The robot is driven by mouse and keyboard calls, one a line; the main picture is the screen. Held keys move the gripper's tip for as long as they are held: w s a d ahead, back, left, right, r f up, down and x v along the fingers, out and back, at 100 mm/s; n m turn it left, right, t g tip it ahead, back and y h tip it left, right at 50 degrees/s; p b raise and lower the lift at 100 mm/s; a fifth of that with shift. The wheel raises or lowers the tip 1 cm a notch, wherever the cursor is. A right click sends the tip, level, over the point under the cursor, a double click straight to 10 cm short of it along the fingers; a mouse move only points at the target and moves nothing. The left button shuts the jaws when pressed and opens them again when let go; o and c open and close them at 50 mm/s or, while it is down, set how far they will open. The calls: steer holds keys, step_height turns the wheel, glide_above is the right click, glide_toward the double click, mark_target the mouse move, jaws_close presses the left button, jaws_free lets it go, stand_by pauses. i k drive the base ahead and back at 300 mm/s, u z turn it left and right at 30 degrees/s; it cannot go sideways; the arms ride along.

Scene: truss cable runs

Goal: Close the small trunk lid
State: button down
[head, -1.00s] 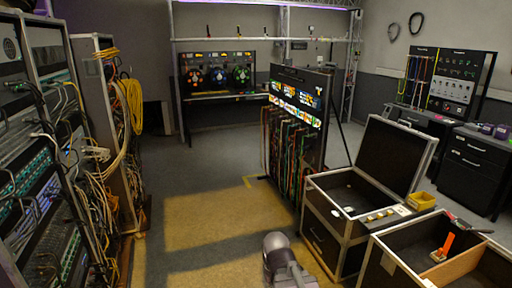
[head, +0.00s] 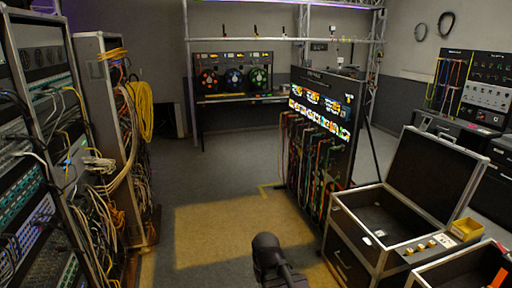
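The small trunk (head: 343,207) is a black case with silver edges at the right in the head view. Its lid (head: 432,172) stands open, tilted back from the rear edge, with the dark inside facing me. A dark, rounded part of my arm (head: 268,250) shows at the bottom centre, to the left of the trunk and apart from it. My gripper's fingers are not in view.
A second open case (head: 432,277) sits at the lower right, in front of the trunk, with an orange item in it. A cable rack board (head: 318,135) stands behind the trunk. Equipment racks (head: 105,130) line the left. The middle floor (head: 225,225) is clear.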

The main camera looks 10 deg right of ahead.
mark_target(440, 177)
steer(key=i, duration=2.35)
steer(key=z, duration=0.8)
steer(key=i, duration=0.65)
steer(key=z, duration=1.1)
steer(key=i, duration=0.95)
steer(key=z, duration=0.45)
